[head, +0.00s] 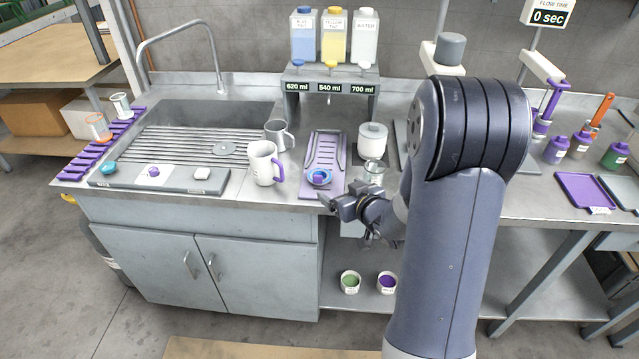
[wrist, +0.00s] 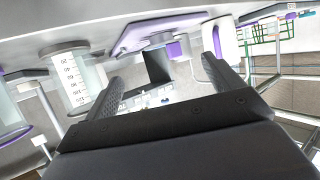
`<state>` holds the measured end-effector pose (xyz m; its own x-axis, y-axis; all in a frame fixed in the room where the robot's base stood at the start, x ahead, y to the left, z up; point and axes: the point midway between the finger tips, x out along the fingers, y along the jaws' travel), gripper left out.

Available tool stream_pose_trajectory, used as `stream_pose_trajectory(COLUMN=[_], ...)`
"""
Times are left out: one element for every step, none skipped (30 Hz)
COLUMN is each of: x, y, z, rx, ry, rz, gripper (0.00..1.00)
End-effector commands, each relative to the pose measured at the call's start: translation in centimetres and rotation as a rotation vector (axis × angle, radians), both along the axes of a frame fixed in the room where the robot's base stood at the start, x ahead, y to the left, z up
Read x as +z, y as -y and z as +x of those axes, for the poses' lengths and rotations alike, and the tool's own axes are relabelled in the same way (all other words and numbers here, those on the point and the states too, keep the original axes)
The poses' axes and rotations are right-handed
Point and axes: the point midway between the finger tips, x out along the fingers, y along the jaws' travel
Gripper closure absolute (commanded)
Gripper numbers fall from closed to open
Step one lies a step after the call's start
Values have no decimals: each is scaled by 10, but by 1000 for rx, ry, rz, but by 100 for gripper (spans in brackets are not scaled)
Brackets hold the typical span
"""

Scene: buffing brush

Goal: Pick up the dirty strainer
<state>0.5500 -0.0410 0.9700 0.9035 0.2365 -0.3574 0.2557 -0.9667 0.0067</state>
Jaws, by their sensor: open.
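I cannot tell for certain which thing is the dirty strainer. A round grey perforated disc (head: 224,148) lies on the ribbed sink area. A blue ring with a purple knob (head: 319,177) sits on the front of a slotted purple tray (head: 326,145); a purple piece on a tray also shows in the wrist view (wrist: 173,50). Two short cylinders, one orange-rimmed (head: 98,127) and one white-rimmed (head: 121,105), stand on the purple rack at left. My gripper (head: 345,215) is open and empty, in front of the counter edge near the purple tray; its spread fingers also show in the wrist view (wrist: 163,68).
A white mug with a purple handle (head: 262,162) and a grey metal mug (head: 278,134) stand left of the tray. A glass beaker (head: 373,171) and a white lidded jar (head: 372,140) stand right. The bottle dispenser (head: 330,85) is behind. Two small tubs are on the lower shelf.

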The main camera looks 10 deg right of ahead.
Motion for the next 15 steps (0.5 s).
stream_pose_trajectory(x=[-3, -3, -3, -4, -6, -7, -9, -11, -12, -14, -15, -16, -18, -18, -19], y=[-2, -3, -4, -5, -7, -8, -9, -11, -12, -13, -14, -15, -16, -16, -17], z=[2, 3, 6, 9, 13, 18, 22, 26, 32, 35, 39, 43, 46, 48, 50], rx=[11, 14, 18, 20, 21, 21, 20, 20, 20, 20, 19, 19, 18, 18, 18], ry=[6, 10, 13, 14, 14, 13, 13, 12, 13, 12, 13, 13, 13, 13, 14], rz=[8, 10, 13, 14, 14, 14, 13, 13, 13, 12, 12, 12, 13, 12, 12], gripper=[13, 13, 13, 13, 13, 13, 13, 13, 13, 13, 13, 13, 13, 13, 13])
